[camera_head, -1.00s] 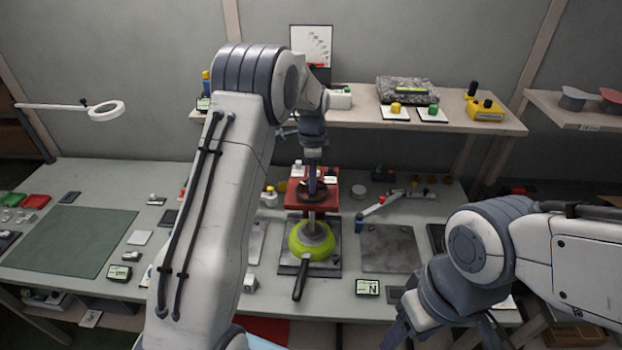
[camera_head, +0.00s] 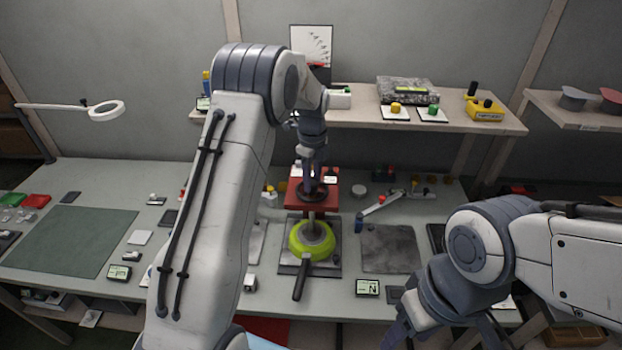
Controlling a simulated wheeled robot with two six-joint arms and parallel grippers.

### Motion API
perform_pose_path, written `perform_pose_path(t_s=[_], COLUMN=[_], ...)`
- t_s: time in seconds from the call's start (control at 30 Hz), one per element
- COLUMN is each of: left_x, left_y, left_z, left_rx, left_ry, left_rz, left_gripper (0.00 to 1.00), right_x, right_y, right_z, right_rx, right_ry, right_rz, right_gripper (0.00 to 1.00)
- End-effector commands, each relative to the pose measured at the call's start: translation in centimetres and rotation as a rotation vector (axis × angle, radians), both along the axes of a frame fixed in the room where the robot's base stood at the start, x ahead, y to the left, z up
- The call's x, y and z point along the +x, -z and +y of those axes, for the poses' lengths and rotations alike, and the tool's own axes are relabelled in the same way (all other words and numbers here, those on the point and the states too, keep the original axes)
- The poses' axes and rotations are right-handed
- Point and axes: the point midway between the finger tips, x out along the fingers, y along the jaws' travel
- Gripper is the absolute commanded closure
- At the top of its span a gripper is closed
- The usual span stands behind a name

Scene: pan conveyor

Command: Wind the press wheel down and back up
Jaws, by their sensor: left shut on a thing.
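The red press (camera_head: 325,202) stands at the middle of the bench. Its dark wheel (camera_head: 313,194) lies on top, small and partly covered by my gripper. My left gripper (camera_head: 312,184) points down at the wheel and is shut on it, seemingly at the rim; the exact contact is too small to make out. Below the press a yellow-green pan (camera_head: 311,241) with a dark handle toward the front sits on a dark plate (camera_head: 325,268). A grey press shaft reaches down to the pan's middle. My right gripper (camera_head: 400,330) hangs at the lower right, apart from the press; its fingers are partly cut off.
A dark slab (camera_head: 389,249) and a small display marked N (camera_head: 368,287) lie right of the pan. A blue-ended lever (camera_head: 372,208) is close to the press's right. A shelf (camera_head: 450,122) with buttons runs behind. A green mat (camera_head: 75,241) covers the left bench.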

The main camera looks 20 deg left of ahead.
Motion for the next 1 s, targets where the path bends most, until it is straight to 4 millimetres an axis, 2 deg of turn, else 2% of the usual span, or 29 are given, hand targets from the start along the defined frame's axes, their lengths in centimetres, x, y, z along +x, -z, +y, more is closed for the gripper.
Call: perform_pose_path(t_s=[0.5, 0.53, 0.6, 1.0], left_x=[-0.23, -0.23, -0.21, 0.02], left_y=[0.1, 0.1, 0.08, -0.55], left_z=[0.01, 0.01, 0.01, -0.01], left_rx=[-0.001, -0.001, 0.0, 0.0], left_ry=[0.02, 0.02, 0.019, 0.019], left_rz=[0.009, 0.009, 0.007, -0.001], left_gripper=[1.0, 0.51, 0.29, 0.29], right_x=[0.0, 0.0, 0.0, 0.0], right_y=[0.0, 0.0, -0.01, 0.32], right_z=[0.0, 0.0, 0.0, 0.0], right_rx=[0.0, 0.0, 0.0, 0.0], right_ry=[0.0, 0.0, 0.0, 0.0], right_rz=[0.0, 0.0, 0.0, 0.0], right_gripper=[0.41, 0.41, 0.41, 0.41])
